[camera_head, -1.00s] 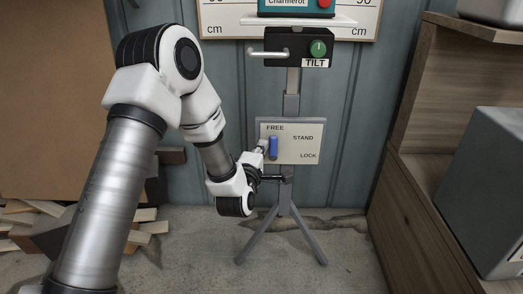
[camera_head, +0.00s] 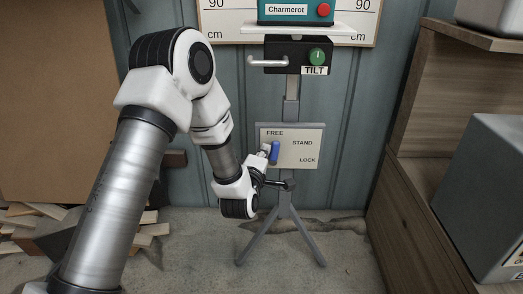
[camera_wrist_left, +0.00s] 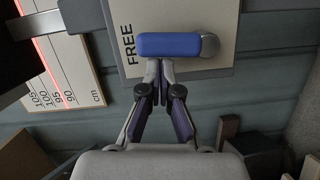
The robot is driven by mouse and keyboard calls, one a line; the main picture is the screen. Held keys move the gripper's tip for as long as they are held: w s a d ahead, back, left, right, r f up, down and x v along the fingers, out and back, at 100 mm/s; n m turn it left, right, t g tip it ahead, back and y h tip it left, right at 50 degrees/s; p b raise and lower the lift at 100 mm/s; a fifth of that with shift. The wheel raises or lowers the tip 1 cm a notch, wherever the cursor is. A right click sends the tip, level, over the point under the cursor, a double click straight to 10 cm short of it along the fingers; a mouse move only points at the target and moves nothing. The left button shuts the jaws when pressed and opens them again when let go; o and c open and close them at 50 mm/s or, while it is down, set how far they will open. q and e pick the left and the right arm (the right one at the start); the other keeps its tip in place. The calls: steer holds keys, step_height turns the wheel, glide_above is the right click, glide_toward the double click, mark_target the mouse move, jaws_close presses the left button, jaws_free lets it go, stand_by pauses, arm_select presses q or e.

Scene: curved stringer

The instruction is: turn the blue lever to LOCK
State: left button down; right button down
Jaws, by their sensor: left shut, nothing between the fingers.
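The blue lever (camera_head: 275,152) is on a pale sign plate (camera_head: 309,150) marked FREE, STAND and LOCK, mounted on a grey tripod stand. The lever points up, with its free end just below the word FREE. In the left wrist view the lever (camera_wrist_left: 170,44) lies sideways, with its round grey pivot at the right end. My left gripper (camera_head: 264,151) is at the left side of the lever. Its fingers are shut with nothing between them, and the fingertips (camera_wrist_left: 159,65) are right beside the lever's long side; I cannot tell whether they touch it.
Above the plate is a black box (camera_head: 298,56) labelled TILT, with a green knob and a pale handle. A teal device (camera_head: 291,10) with a red button sits on top. A wooden shelf (camera_head: 410,170) stands at the right, and wood scraps (camera_head: 150,230) lie at the lower left.

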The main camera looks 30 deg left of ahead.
mark_target(279, 147)
arm_select(q)
steer(key=shift+w+d+r+m+p, duration=0.1)
steer(key=shift+d+r+m+p, duration=0.05)
steer(key=shift+r+m+p, duration=0.2)
steer(key=d+m+p, duration=0.1)
steer(key=m+p, duration=0.1)
steer(key=w+d+m+g+p, duration=0.1)
steer(key=m+p, duration=0.1)
steer(key=p, duration=0.1)
steer(key=d+m+g+p, duration=0.1)
steer(key=m+p, duration=0.1)
steer(key=shift+w+r+y+p, duration=0.15)
steer(key=shift+w+y+p, duration=0.15)
steer(key=shift+w+p, duration=0.1)
steer(key=m+p, duration=0.1)
steer(key=d+m+g+p, duration=0.1)
steer(key=m, duration=0.1)
steer(key=shift+w+d+f+y+p, duration=0.2)
steer(key=shift+w+f+y+p, duration=0.2)
steer(key=shift+w+d+f+m+p, duration=0.25)
steer(key=shift+d+f+m+p, duration=0.25)
steer(key=shift+m, duration=0.45)
steer(key=shift+w+d+f+p, duration=0.25)
steer(key=shift+f+p, duration=0.15)
steer(key=shift+f, duration=0.25)
